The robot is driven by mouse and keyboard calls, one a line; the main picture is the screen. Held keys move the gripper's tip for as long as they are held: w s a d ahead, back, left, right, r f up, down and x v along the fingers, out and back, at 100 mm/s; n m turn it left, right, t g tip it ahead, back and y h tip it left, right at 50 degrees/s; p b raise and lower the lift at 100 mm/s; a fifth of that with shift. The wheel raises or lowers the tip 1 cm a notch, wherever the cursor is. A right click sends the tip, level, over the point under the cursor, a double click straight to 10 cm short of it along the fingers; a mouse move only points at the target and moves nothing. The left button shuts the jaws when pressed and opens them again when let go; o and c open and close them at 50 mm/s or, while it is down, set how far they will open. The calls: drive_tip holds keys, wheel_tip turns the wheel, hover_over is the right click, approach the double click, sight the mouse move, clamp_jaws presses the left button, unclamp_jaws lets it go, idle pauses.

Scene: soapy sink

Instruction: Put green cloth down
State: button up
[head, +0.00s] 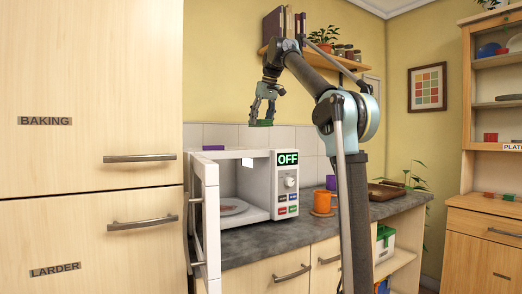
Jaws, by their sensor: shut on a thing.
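My gripper (262,112) points down above the microwave (258,163), in front of the tiled wall. It is shut on the green cloth (261,123), a small dark green piece at its fingertips. The cloth is held in the air, and a gap shows between it and the top of the microwave. The view is small, so I cannot tell how the cloth is folded or how far it is from the wall.
An orange cup (322,202) and a brown tray (384,191) stand on the counter (262,236). A shelf (345,62) hangs behind my arm. Tall cupboards (95,90) fill the left.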

wheel_tip(320, 180, down, 5)
drive_tip(key=shift+f, duration=0.1)
drive_tip(key=shift+d+f, duration=0.1)
drive_tip(key=shift+f, duration=2.1)
drive_tip(key=shift+c, duration=0.3)
drive_tip(key=o, duration=1.1)
drive_tip(key=v, duration=1.2)
